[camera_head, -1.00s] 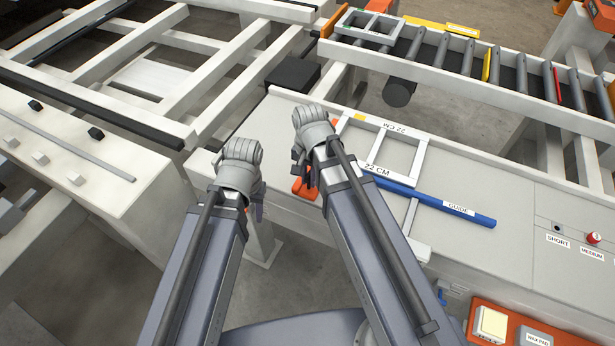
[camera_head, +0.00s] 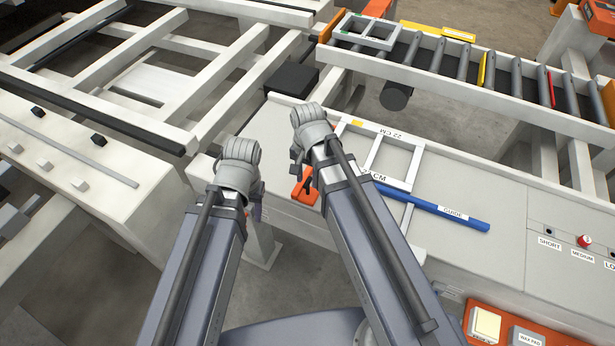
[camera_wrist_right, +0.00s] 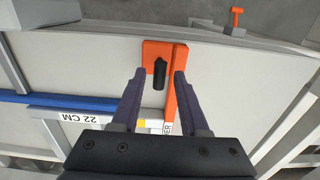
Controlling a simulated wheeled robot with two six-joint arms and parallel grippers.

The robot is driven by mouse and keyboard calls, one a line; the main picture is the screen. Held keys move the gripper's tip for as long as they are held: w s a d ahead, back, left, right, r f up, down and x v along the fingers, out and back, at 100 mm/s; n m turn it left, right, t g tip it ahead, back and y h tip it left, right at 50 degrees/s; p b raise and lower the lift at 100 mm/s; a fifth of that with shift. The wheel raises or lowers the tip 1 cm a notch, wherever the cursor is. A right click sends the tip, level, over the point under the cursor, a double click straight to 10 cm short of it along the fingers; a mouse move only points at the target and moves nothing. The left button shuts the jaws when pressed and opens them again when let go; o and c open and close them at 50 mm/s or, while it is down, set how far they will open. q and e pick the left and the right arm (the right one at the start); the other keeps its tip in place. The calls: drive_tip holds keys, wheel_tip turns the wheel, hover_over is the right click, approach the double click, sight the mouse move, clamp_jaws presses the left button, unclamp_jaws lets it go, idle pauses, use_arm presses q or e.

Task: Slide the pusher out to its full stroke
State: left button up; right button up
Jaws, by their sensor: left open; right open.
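The orange pusher (camera_head: 306,191) lies on the grey bench top by its front edge and is partly hidden by my right arm. In the right wrist view the pusher (camera_wrist_right: 171,97) shows as an orange plate and bar with an upright black knob (camera_wrist_right: 160,73). My right gripper (camera_wrist_right: 160,76) is open, and its fingertips appear on either side of the knob; I cannot tell the height gap. A white frame marked 22 CM (camera_head: 408,171) lies beside the blue guide (camera_head: 455,212). My left gripper (camera_head: 257,193) hangs left of the pusher, open and empty.
A roller conveyor (camera_head: 450,65) runs behind the bench and carries another white frame. The bench has SHORT and MEDIUM markings with a red knob (camera_head: 585,241) at right. A wax pad tray (camera_head: 497,327) is at lower right. Another light bench (camera_head: 80,190) stands at left.

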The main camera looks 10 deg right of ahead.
wheel_tip(320, 180, up, 5)
drive_tip(key=p, duration=0.3)
drive_tip(key=shift+f+p, duration=0.15)
drive_tip(key=shift+p, duration=0.2)
drive_tip(key=shift+f, duration=0.1)
drive_tip(key=shift+s+a+n, duration=0.2)
drive_tip(key=shift+s+n, duration=0.1)
drive_tip(key=s+a+n+h, duration=0.1)
drive_tip(key=s+a+n, duration=0.3)
drive_tip(key=s+n, duration=0.3)
drive_tip(key=shift+s+a+n, duration=0.2)
drive_tip(key=shift+a+n, duration=0.05)
drive_tip(key=shift+n, duration=1.45)
